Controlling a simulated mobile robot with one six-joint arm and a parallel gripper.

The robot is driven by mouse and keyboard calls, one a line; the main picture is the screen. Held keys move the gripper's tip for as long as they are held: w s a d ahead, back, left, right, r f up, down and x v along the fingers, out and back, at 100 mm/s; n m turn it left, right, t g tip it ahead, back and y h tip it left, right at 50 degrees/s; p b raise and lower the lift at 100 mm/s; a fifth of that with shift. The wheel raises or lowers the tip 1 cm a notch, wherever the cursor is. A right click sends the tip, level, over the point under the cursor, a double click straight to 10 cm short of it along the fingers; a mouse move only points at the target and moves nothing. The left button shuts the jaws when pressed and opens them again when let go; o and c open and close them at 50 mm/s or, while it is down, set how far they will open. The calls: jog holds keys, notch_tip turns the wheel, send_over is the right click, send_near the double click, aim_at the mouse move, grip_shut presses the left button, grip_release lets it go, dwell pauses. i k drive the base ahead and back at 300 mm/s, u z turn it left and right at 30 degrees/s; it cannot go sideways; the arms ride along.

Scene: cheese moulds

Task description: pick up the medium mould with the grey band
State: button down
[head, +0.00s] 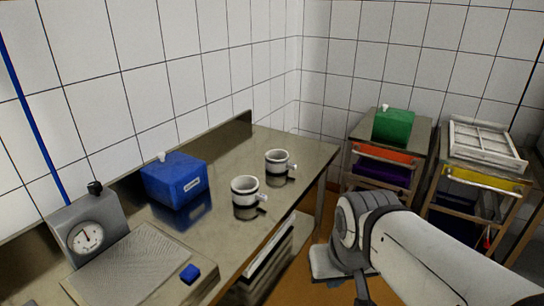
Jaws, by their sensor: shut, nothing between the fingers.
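Two white cup-shaped moulds stand upright on the steel table, each with a dark band and a small tab on its right side. The nearer mould (245,186) looks larger; the farther mould (276,157) stands behind it to the right. Both bands look dark grey to black, so I cannot tell which mould is the medium grey-banded one. My gripper (364,294) is at the bottom, right of the table and well apart from both moulds. Its narrow dark fingers look shut and empty, partly cut off by the frame edge.
A blue box (175,180) stands left of the moulds on the steel table (225,243). A dial scale (88,238) and a small blue block (190,273) are nearer. At right, a green box (393,127) and a white grid tray (485,142) top two racks.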

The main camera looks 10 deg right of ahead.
aim_at(277, 161)
jog(key=z, duration=0.3)
jog(key=i, duration=0.35)
jog(key=z, duration=0.6)
jog(key=i, duration=2.25)
jog(key=u, duration=1.05)
